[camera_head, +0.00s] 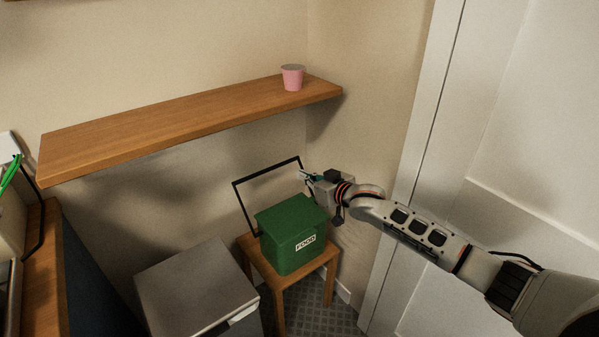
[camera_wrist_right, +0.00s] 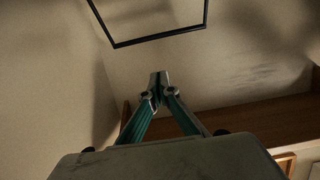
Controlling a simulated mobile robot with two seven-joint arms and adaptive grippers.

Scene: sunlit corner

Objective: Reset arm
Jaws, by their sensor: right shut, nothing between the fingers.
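My right arm reaches in from the right in the head view. Its gripper (camera_head: 306,175) is near the corner, above and behind the green box marked FOOD (camera_head: 292,232), and looks apart from it. In the right wrist view the gripper's teal fingers (camera_wrist_right: 158,86) meet at the tips, shut and empty. The green box stands on a small wooden stool (camera_head: 328,262). My left gripper is not in view.
A wooden shelf (camera_head: 180,125) with a pink cup (camera_head: 292,78) is on the wall above. A grey bin-like box (camera_head: 195,285) stands left of the stool. A white door (camera_head: 500,150) is on the right. A wooden counter (camera_head: 42,270) is at far left.

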